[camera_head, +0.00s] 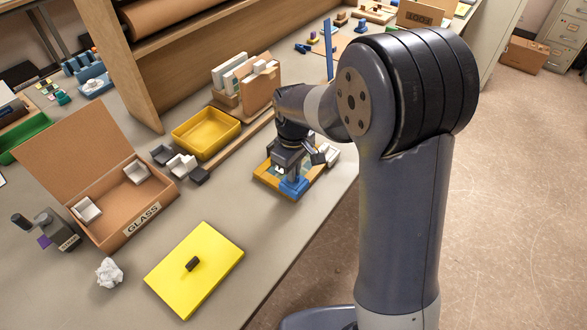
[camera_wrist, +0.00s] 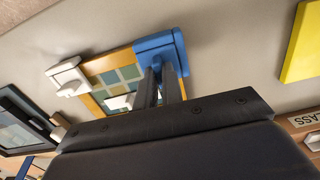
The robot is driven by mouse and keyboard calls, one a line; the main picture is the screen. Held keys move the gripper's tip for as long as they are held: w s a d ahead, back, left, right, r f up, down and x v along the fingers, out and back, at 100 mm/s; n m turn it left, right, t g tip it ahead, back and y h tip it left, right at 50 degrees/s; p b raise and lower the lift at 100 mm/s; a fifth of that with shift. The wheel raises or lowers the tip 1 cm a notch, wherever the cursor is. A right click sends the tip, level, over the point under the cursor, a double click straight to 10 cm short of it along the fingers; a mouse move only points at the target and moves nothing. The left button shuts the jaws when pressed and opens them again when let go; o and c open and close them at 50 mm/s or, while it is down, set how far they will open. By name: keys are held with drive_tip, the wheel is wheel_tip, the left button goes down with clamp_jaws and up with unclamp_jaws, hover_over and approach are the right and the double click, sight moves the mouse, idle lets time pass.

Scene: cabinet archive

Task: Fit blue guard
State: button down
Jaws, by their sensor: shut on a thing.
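The blue guard (camera_head: 294,187) is an L-shaped corner piece at the near corner of an orange frame (camera_head: 265,180) on the table. In the wrist view the blue guard (camera_wrist: 160,44) lies at one corner of the frame (camera_wrist: 122,52), which has teal panes. My gripper (camera_wrist: 160,74) is shut on the guard, its fingers pointing down at it. In the head view my gripper (camera_head: 289,170) partly hides the frame. I cannot tell whether the guard is fully seated. A white guard (camera_wrist: 68,78) sits at another corner of the frame.
A yellow tray (camera_head: 205,150) and grey and white corner pieces (camera_head: 181,165) lie left of the frame. A cardboard box marked GLASS (camera_head: 140,232), a yellow panel with a black knob (camera_head: 205,265) and crumpled paper (camera_head: 109,272) are nearer. The table edge is close on the right.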

drive_tip(key=shift+f+b, duration=1.05)
drive_tip(key=shift+f, duration=0.4)
idle(0.4)
drive_tip(key=c, duration=1)
unclamp_jaws()
drive_tip(key=shift+r, duration=0.2)
drive_tip(key=shift+r+p, duration=2.35)
drive_tip(key=shift+r, duration=0.5)
wheel_tip(320, 180, up, 11)
drive_tip(key=b, duration=0.1)
drive_tip(key=shift+f, duration=0.2)
